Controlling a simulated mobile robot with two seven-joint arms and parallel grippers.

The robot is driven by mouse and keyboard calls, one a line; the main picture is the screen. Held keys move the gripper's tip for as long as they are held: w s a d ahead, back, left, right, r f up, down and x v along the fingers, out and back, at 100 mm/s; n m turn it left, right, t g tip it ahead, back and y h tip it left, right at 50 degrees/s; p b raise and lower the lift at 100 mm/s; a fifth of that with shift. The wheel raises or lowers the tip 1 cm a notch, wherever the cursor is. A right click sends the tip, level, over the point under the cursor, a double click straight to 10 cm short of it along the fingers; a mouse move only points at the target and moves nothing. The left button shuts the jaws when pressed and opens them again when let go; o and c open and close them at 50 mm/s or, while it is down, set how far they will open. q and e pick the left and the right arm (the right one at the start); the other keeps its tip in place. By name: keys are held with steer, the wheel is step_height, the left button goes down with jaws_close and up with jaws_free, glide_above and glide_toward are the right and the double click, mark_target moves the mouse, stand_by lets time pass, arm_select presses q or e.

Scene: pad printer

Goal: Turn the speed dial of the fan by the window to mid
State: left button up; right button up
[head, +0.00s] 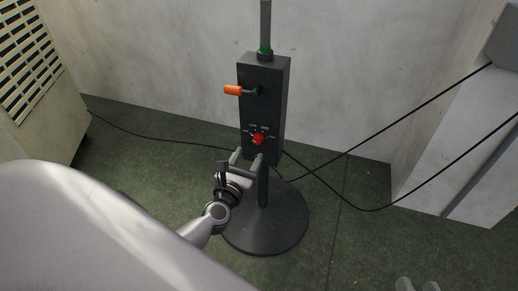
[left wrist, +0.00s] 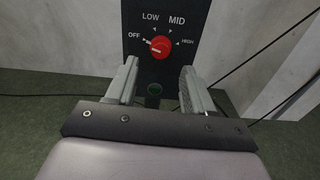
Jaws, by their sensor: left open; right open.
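The fan's dark control box (head: 264,80) stands on a post with a round base. Its red speed dial (head: 258,140) is on the lower front face. In the left wrist view the dial (left wrist: 160,47) sits among the labels OFF, LOW, MID and HIGH. A white mark at its left side appears to point toward OFF. My left gripper (head: 248,157) is open just below and in front of the dial. In the left wrist view its fingers (left wrist: 158,70) are spread either side of and below the dial, with nothing between them. My right gripper (head: 418,285) shows only its fingertips at the bottom edge, open.
An orange-handled lever (head: 233,90) sticks out left from the box above the dial. Black cables (head: 370,209) run across the floor and up to the right. A vented cabinet (head: 40,80) stands at left.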

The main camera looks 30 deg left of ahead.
mark_target(256, 143)
arm_select(q)
steer(key=shift+b+x, duration=0.45)
steer(key=shift+x, duration=2.35)
steer(key=shift+d, duration=0.1)
jaws_close()
